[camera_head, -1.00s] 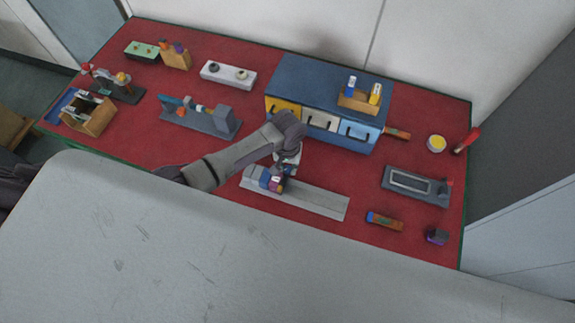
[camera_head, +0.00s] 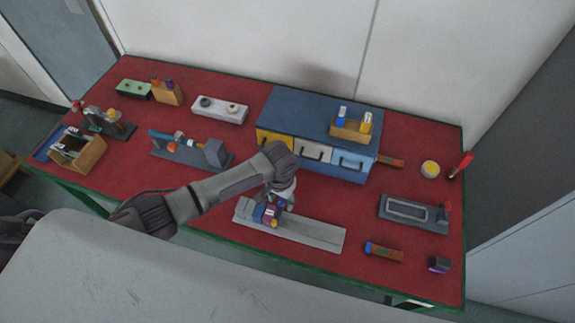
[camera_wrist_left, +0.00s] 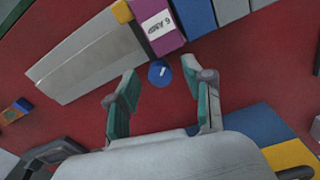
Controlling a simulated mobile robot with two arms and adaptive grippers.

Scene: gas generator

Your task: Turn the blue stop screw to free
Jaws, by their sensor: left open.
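The blue stop screw (camera_wrist_left: 160,73) shows in the left wrist view as a round blue knob with a short white mark. In the head view my left gripper (camera_head: 283,200) is over the blocks at the left end of the rail (camera_head: 310,234), and the screw is hidden there. My right gripper is out of view.
A blue cabinet (camera_head: 300,108) with coloured drawers stands behind the rail. A grey clamp fixture (camera_head: 188,152) is to the left. A dark framed plate (camera_head: 410,211) and an orange-brown block (camera_head: 384,251) lie to the right.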

